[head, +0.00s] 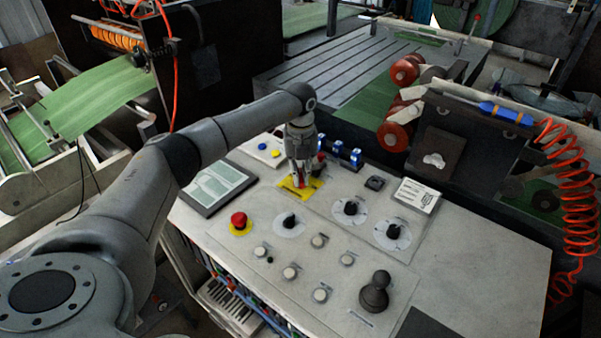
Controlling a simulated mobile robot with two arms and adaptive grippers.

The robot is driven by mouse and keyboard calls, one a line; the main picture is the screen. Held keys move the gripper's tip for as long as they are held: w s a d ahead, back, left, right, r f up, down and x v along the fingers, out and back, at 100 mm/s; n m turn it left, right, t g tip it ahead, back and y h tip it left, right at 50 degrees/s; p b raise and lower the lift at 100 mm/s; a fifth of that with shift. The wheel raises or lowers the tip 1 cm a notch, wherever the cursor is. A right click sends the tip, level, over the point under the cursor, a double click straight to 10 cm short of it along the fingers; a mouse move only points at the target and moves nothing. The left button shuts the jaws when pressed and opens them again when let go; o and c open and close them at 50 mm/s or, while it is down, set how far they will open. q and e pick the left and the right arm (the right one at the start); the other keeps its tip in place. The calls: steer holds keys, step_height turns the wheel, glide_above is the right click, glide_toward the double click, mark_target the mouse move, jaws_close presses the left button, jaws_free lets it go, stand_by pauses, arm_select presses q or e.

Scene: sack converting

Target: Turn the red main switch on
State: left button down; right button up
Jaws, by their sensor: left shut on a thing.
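The red main switch (299,183) sits on a yellow plate (286,188) near the back of the light control panel (460,275). My left gripper (300,180) points down over the plate and is shut on the switch. Its fingers hide most of the switch, so I cannot tell which way the handle is turned. My right gripper is not in view.
A red emergency button (239,220) on a yellow ring stands in front. Several black knobs (351,208) and a black joystick (375,292) rise from the panel. A tablet-like screen (217,187) lies left. Blue parts (338,149) stand close behind. A red coiled hose (578,190) hangs right.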

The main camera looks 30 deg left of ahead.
arm_select(q)
steer(key=shift+m, duration=0.4)
steer(key=m+b, duration=0.2)
steer(key=m, duration=0.2)
steer(key=m+b, duration=0.2)
steer(key=m, duration=0.7)
steer(key=shift+b, duration=0.4)
steer(key=shift+r+m+b, duration=0.1)
steer(key=shift+m+b, duration=0.2)
steer(key=shift+m, duration=1.8)
steer(key=c, duration=1.5)
jaws_free()
